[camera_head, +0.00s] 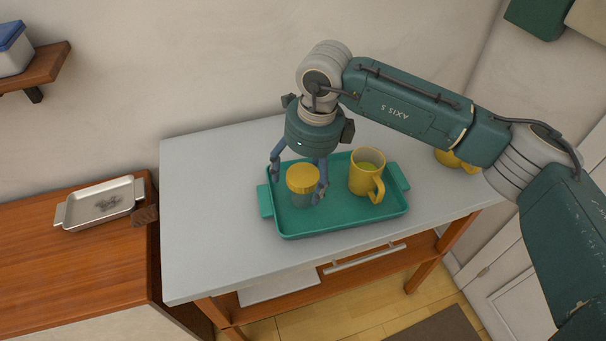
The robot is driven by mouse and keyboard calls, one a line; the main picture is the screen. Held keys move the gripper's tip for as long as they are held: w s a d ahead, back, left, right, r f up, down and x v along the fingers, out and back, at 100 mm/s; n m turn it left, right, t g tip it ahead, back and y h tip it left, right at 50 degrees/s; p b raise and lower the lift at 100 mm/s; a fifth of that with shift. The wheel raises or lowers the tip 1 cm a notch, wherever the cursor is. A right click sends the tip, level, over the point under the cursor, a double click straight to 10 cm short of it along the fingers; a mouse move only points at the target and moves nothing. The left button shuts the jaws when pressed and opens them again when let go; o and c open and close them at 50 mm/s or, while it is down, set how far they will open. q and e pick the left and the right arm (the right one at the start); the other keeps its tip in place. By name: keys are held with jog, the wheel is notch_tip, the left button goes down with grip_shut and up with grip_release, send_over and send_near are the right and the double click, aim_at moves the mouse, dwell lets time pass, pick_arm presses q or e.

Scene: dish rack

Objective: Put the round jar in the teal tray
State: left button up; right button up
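The round jar (302,181) has a yellow lid and a greenish body. It stands upright inside the teal tray (333,223), in the tray's left part. My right gripper (298,184) points down over the jar, with one finger on each side of it. A small gap shows between the left finger and the lid; the right finger is close against the jar's right side, and I cannot tell if it touches. The gripper looks open around the jar. My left gripper is not in view.
A yellow mug (366,178) with green contents stands in the tray, right of the jar. Another yellow item (447,158) is partly hidden behind my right arm. A metal tray (98,204) lies on the wooden cabinet at left. The grey tabletop (210,200) left of the teal tray is clear.

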notch_tip(320, 180, up, 12)
jog(key=s+d, duration=0.1)
jog(key=shift+d, duration=0.25)
jog(key=shift+f, duration=0.1)
dwell(0.4)
grip_shut()
dwell(0.9)
dwell(0.5)
